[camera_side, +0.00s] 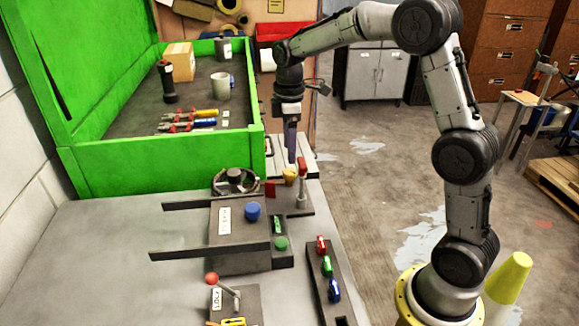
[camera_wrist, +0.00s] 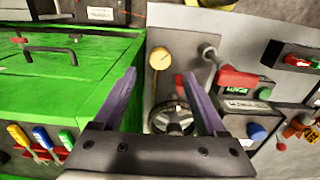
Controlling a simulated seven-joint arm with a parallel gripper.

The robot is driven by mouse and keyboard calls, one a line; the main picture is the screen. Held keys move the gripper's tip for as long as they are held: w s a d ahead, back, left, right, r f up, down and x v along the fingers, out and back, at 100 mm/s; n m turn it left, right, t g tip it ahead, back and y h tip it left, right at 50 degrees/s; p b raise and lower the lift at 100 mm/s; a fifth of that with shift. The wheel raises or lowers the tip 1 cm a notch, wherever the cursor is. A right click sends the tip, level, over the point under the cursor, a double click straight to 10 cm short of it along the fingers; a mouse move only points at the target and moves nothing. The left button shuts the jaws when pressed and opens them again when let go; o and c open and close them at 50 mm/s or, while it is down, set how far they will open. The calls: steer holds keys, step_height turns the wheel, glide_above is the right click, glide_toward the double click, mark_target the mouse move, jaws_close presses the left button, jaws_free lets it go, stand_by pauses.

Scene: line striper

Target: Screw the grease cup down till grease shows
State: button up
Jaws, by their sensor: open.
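A small brass-yellow round cap (camera_side: 290,174), which looks like the grease cup, stands on the dark plate at the far end of the bench. In the wrist view the yellow cap (camera_wrist: 160,58) shows from above, beyond the fingertips and roughly centred between them. My gripper (camera_side: 291,160) points down just above the cap in the side view. Its two purple fingers are spread and empty in the wrist view (camera_wrist: 160,76), and nothing is held. I see no grease at the cap; its underside and thread are too small to make out.
A black handwheel (camera_side: 236,181) and a red-handled lever (camera_side: 302,172) stand close beside the cap. A blue knob (camera_side: 253,211) and a green button (camera_side: 281,243) are nearer. A green-walled bin (camera_side: 165,160) holds tools at the left. Bare bench lies at the front left.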

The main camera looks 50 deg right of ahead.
mark_target(289, 171)
step_height(289, 171, down, 6)
steer(key=shift+f, duration=0.25)
jaws_close()
stand_by(0.5)
